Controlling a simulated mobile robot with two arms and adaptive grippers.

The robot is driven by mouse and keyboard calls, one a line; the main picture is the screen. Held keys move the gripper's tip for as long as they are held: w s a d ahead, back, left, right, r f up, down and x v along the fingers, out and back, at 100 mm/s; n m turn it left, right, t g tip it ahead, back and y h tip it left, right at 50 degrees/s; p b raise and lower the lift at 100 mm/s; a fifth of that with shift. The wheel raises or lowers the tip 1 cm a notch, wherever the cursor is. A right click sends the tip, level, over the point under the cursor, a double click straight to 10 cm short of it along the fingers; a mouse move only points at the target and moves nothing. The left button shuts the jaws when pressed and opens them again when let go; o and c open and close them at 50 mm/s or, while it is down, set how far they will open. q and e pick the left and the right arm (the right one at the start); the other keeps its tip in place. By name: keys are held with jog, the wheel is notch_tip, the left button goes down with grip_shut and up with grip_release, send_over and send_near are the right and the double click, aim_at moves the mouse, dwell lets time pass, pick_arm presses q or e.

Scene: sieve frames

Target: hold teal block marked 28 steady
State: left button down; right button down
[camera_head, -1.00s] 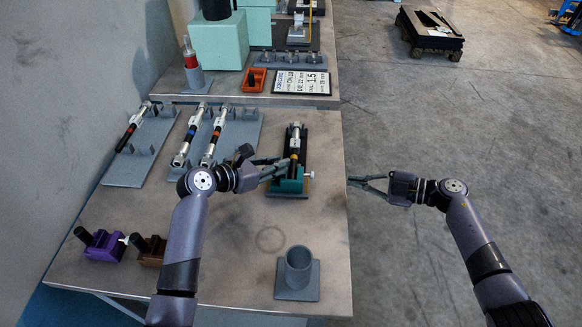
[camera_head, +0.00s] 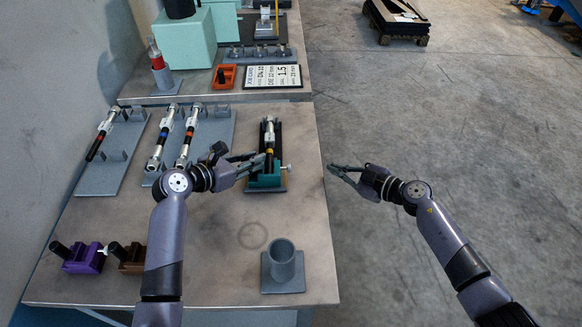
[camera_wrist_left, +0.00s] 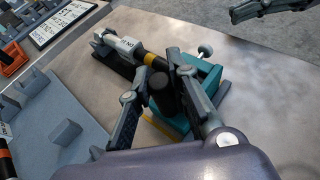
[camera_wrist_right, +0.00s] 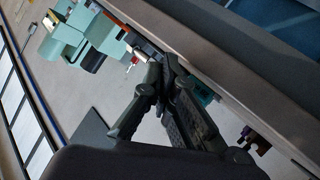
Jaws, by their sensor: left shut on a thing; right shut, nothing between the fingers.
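The teal block (camera_head: 265,181) sits at the right side of the near table, at the near end of a dark narrow base. A tool with a yellow band (camera_head: 269,138) lies along this base, its near end at the block. A light knob sticks out on the block's right. My left gripper (camera_head: 262,160) is shut on the block's upright black handle (camera_wrist_left: 164,92), which shows between its fingers in the left wrist view. No number on the block is legible. My right gripper (camera_head: 329,170) is shut and empty, just beyond the table's right edge.
Grey racks (camera_head: 98,179) with banded tools stand at left. A purple block (camera_head: 83,259), a brown block (camera_head: 131,259) and a grey cup holder (camera_head: 284,268) stand near the front. A job card (camera_head: 273,76) and an orange block (camera_head: 223,77) lie at the back. The middle front is mostly clear.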

aim_at(308, 178)
jog(key=shift+s+a, duration=0.15)
jog(key=shift+a, duration=1.95)
jog(key=shift+s+a, duration=0.1)
jog(key=shift+a, duration=1.95)
jog(key=shift+a, duration=0.1)
jog(key=shift+a, duration=0.3)
jog(key=shift+a, duration=0.75)
jog(key=shift+d, duration=1.15)
jog(key=shift+d, duration=0.1)
jog(key=d, duration=0.5)
jog(key=shift+w, duration=0.15)
